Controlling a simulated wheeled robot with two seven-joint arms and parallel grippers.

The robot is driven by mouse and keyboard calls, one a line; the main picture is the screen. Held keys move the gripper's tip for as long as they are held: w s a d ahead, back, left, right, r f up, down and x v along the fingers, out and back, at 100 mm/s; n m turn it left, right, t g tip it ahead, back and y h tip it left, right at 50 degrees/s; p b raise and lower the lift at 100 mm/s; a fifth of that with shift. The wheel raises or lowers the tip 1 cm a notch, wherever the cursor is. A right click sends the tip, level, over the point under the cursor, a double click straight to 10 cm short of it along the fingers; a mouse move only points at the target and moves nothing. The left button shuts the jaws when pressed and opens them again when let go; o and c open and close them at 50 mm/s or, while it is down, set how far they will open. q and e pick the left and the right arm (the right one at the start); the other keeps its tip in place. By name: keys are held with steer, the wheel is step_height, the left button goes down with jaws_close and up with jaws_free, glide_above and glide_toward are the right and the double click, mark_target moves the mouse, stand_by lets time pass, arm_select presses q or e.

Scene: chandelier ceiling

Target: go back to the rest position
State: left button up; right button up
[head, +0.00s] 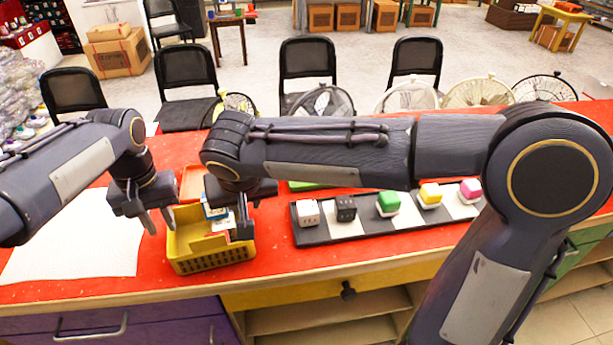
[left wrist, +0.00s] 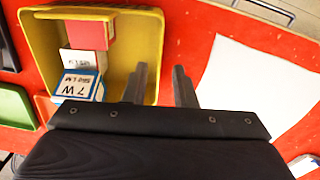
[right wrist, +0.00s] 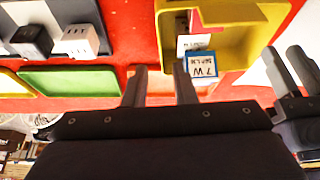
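My left gripper (head: 155,219) hangs over the red table just left of the yellow basket (head: 213,267). Its fingers are apart with nothing between them in the left wrist view (left wrist: 161,85); it also shows at the right of the right wrist view (right wrist: 284,72). My right gripper (head: 230,222) is over the basket in the head view. Its fingers are apart and empty in the right wrist view (right wrist: 159,88), beside a blue-and-white box (right wrist: 201,66) in the basket. The right arm crosses the head view and hides part of the table.
The basket also holds a white box (left wrist: 78,60) and a red box (left wrist: 90,34). A black-and-white strip (head: 346,228) bears several coloured cubes, including a green one (head: 388,203). A white sheet (head: 85,243) lies left. Chairs (head: 186,78) and fans stand behind the table.

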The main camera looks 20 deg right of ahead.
steer(key=shift+d, duration=0.1)
stand_by(0.3)
